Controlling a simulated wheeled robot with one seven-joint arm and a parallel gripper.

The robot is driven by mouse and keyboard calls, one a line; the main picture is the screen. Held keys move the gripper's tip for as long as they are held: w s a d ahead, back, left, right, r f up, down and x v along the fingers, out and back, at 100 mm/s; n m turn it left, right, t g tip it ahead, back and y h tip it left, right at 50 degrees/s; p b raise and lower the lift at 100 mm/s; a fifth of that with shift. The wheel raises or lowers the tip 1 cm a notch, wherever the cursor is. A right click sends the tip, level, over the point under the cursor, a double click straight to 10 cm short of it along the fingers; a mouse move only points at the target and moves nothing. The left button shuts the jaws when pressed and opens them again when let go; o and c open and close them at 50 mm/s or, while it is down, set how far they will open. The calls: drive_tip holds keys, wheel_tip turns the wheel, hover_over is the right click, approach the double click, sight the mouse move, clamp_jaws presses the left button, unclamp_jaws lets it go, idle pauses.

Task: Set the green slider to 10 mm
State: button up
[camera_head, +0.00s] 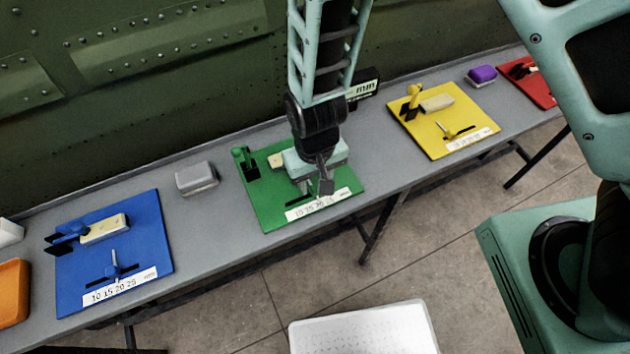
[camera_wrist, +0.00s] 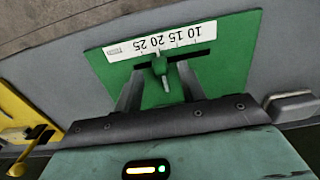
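The green board (camera_head: 267,208) lies on the bench, with a white scale strip marked 10, 15, 20, 25 (camera_head: 318,205). In the wrist view the strip (camera_wrist: 160,40) has 10 at its right end and 25 toward its left. The green slider (camera_wrist: 160,66) sits in the dark slot below the strip, roughly beneath the 20; the exact reading cannot be told. My gripper (camera_wrist: 160,71) is open, one finger on each side of the slider, with visible gaps. In the head view my gripper (camera_head: 318,188) is low over the green board and hides the slider.
A blue board (camera_head: 140,205) with its own slider lies to the left, a yellow board (camera_head: 470,115) to the right, and a red board (camera_head: 540,92) further right. A grey block (camera_head: 196,178) stands between blue and green. A green upright peg (camera_head: 243,160) is at the board's back.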

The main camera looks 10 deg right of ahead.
sight(291, 203)
drive_tip(key=shift+f, duration=1)
clamp_jaws()
drive_tip(key=shift+s+a+r+p, duration=0.1)
drive_tip(key=shift+s+a+p, duration=0.15)
drive_tip(key=shift+a, duration=0.65)
drive_tip(key=shift+s+a+f+p, duration=0.1)
drive_tip(key=shift+s+a+p, duration=0.15)
drive_tip(key=shift+a, duration=0.7)
drive_tip(key=shift+s+a+r+p, duration=0.1)
drive_tip(key=shift+s+a+p, duration=0.15)
drive_tip(key=shift+a, duration=0.65)
unclamp_jaws()
drive_tip(key=shift+a, duration=0.1)
wheel_tip(291, 203, up, 17)
drive_tip(key=b, duration=0.2)
drive_tip(key=shift+r, duration=0.15)
